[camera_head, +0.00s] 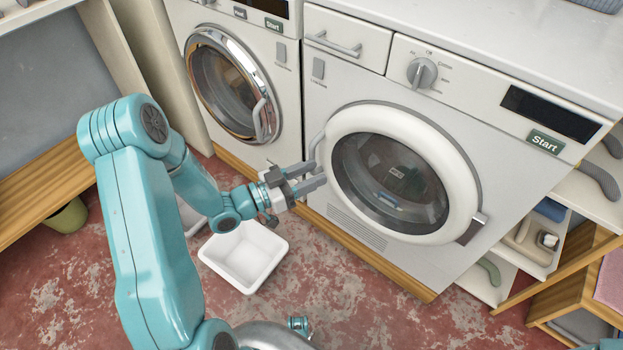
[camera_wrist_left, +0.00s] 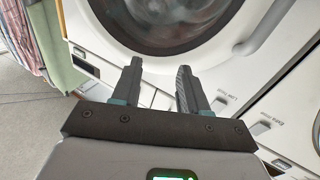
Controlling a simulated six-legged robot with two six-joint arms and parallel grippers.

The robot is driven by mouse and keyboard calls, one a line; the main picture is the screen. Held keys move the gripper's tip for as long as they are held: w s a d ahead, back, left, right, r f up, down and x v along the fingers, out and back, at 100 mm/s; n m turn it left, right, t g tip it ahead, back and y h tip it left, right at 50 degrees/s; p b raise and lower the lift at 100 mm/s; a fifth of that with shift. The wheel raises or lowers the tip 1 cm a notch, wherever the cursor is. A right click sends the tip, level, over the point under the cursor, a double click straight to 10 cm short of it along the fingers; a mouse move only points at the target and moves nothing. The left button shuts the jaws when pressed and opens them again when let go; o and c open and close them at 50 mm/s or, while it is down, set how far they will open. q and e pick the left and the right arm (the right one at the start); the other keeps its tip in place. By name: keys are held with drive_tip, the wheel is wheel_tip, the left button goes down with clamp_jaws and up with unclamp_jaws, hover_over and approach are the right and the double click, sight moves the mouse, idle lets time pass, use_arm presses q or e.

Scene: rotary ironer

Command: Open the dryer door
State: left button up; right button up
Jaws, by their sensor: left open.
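The front-loading machine on the right (camera_head: 370,85) has a round door with a thick white ring (camera_head: 459,165) and dark glass; it looks shut. I take it as the dryer; no readable label confirms this. Its pale curved handle (camera_head: 316,146) is on the ring's left side. My left gripper (camera_head: 321,174) is open and empty, just below the handle and close to the ring. In the left wrist view, the left gripper's two fingers (camera_wrist_left: 157,78) point at the ring, and the handle (camera_wrist_left: 266,28) is off to their right, not between them.
A second machine with a chrome-ringed door (camera_head: 190,65) stands to the left. A white basin (camera_head: 213,262) is on the floor below my left gripper. Shelves with several items (camera_head: 590,205) stand at the right. The floor before the right machine (camera_head: 365,305) is mostly clear.

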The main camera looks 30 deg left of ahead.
use_arm(q)
drive_tip(key=s+a+f+n+t+y+b, duration=0.15)
drive_tip(key=s+a+f+y+b, duration=0.25)
drive_tip(key=a+f+b, duration=0.5)
drive_tip(key=x, duration=0.5)
drive_tip(key=a+f+b+x, duration=0.1)
drive_tip(key=x, duration=0.3)
drive_tip(key=a+x, duration=0.1)
drive_tip(key=x, duration=0.4)
drive_tip(key=shift+w+d+f, duration=0.15)
drive_tip(key=shift+w, duration=0.7)
use_arm(e)
wheel_tip(320, 180, down, 13)
drive_tip(key=w, duration=0.1)
drive_tip(key=shift+w+d+t, duration=0.3)
drive_tip(key=shift+w+d, duration=0.05)
drive_tip(key=shift+d, duration=0.05)
drive_tip(key=shift+f, duration=0.1)
use_arm(q)
clamp_jaws()
